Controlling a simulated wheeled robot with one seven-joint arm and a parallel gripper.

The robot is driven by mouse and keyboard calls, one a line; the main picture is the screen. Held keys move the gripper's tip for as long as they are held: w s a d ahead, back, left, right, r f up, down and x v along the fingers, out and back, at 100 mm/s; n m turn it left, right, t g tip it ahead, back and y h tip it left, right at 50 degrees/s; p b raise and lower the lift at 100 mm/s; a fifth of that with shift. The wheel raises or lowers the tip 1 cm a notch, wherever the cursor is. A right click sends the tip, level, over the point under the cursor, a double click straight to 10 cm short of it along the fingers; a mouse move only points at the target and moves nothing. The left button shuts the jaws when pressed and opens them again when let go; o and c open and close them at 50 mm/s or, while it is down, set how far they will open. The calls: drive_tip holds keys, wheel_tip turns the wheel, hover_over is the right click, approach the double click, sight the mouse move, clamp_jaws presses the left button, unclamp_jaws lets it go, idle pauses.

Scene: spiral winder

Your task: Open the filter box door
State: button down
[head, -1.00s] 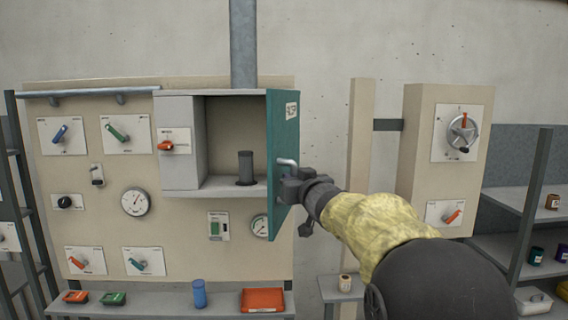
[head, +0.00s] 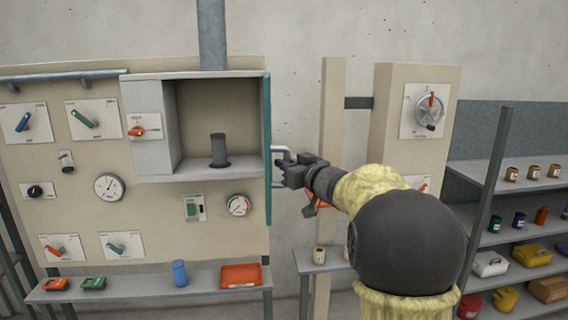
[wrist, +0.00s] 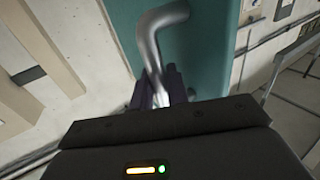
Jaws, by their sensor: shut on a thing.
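The filter box (head: 149,158) is a grey box on the beige panel. Its front is open and a dark cylinder (head: 218,150) stands inside. The teal door (head: 267,150) is swung out and shows nearly edge-on at the box's right side. It also fills the upper middle of the wrist view (wrist: 205,50). A silver bar handle (head: 277,165) is on the door, and its bent end shows in the wrist view (wrist: 150,45). My gripper (head: 284,168) is shut on the handle, to the right of the door. The fingertips are partly hidden.
Switches and gauges (head: 109,186) cover the panel left of and below the box. A post (head: 331,120) and a beige cabinet (head: 385,125) stand right of my gripper. Storage shelves (head: 470,173) are farther right.

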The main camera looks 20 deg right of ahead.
drive_tip(key=shift+r, duration=0.3)
drive_tip(key=c, duration=1.4)
unclamp_jaws()
drive_tip(key=shift+f, duration=0.15)
drive_tip(key=shift+s+f, duration=0.1)
drive_tip(key=b+v, duration=0.7)
drive_tip(key=v, duration=1)
drive_tip(key=shift+s, duration=0.1)
